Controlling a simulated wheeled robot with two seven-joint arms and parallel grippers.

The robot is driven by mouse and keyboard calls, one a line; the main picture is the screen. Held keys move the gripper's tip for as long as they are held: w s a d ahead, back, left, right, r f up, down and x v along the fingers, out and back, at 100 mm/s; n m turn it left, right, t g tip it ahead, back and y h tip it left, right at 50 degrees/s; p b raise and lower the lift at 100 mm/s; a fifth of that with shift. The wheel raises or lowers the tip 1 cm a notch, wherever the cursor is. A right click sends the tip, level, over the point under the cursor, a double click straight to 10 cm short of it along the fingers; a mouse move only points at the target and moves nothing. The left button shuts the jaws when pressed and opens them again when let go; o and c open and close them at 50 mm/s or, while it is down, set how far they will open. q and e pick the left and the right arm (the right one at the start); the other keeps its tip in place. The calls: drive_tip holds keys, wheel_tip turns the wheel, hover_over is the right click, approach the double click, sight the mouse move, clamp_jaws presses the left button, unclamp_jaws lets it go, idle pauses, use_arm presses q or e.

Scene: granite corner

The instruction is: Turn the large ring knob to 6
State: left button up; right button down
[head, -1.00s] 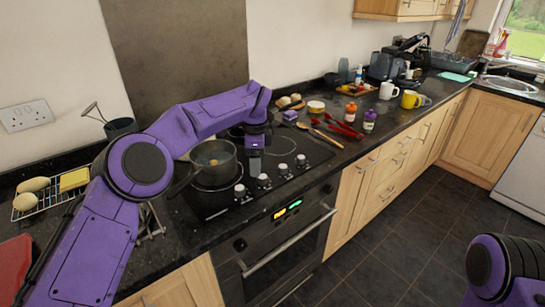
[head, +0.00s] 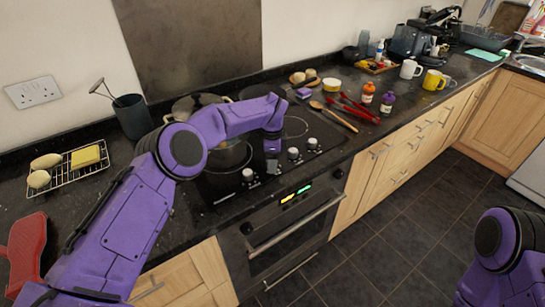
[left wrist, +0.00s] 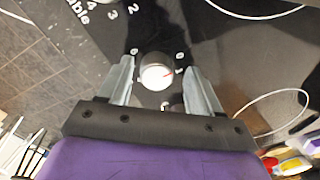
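A row of silver knobs stands along the front of the black hob; the leftmost (head: 248,175), a third (head: 293,153) and the rightmost (head: 312,143) show in the head view. My left gripper (head: 273,163) points down over the row between the leftmost and third knobs, hiding the spot beneath. In the left wrist view a round silver knob (left wrist: 155,72) with a red mark, pointing right, sits between the open fingers of the left gripper (left wrist: 160,88), with gaps on both sides. Small printed figures surround it; I cannot read them all. My right gripper is out of view.
A pot (head: 232,155) stands on the hob behind my left arm. A wooden spoon (head: 335,117) and red utensils (head: 358,107) lie right of the hob. The oven handle (head: 295,225) juts out below. The floor in front is clear.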

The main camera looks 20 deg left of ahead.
use_arm(q)
drive_tip(key=shift+s+r, duration=0.1)
drive_tip(key=shift+s, duration=0.1)
drive_tip(key=shift+s+r, duration=0.15)
drive_tip(key=shift+c, duration=1.2)
drive_tip(key=c, duration=0.6)
drive_tip(key=shift+c, duration=1.1)
drive_tip(key=shift+d, duration=0.15)
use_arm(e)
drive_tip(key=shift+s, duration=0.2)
